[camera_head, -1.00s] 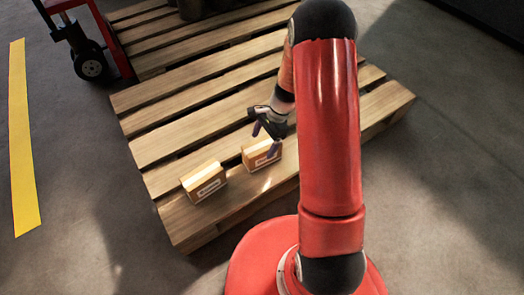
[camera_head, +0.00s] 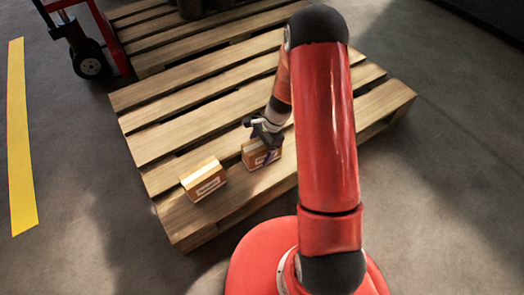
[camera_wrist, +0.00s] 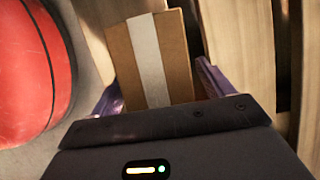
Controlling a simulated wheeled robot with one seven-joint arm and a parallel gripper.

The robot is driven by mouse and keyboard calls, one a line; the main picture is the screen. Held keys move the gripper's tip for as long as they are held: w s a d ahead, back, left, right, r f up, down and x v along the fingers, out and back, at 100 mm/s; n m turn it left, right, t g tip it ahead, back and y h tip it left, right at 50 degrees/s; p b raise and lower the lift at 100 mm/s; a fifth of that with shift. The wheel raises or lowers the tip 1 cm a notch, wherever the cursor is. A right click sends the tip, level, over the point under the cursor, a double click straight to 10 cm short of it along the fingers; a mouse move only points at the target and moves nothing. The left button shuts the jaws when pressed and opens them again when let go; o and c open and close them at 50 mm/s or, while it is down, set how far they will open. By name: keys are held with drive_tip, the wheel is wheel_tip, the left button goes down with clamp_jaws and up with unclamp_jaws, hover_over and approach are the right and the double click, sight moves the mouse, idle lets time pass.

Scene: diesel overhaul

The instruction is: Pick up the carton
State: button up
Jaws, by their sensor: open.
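Two small brown cartons with white labels stand on the wooden pallet (camera_head: 190,140). The right carton (camera_head: 250,160) is directly under my gripper (camera_head: 264,148), which partly hides it. The left carton (camera_head: 204,181) stands clear, a short gap away. In the wrist view, a carton with a pale tape strip (camera_wrist: 152,55) lies between the two purple fingers of my gripper (camera_wrist: 160,88). The fingers are open, one on each side of the carton. Whether either finger touches it cannot be told.
A red pallet jack with a black wheel (camera_head: 90,65) stands at the upper left. A yellow floor line (camera_head: 21,140) runs down the left. The grey floor right of the pallet is clear. A dark object (camera_head: 200,6) sits at the top edge.

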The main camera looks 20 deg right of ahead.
drive_tip(key=shift+f, duration=0.1)
drive_tip(key=c, duration=1.1)
drive_tip(key=shift+c, duration=0.5)
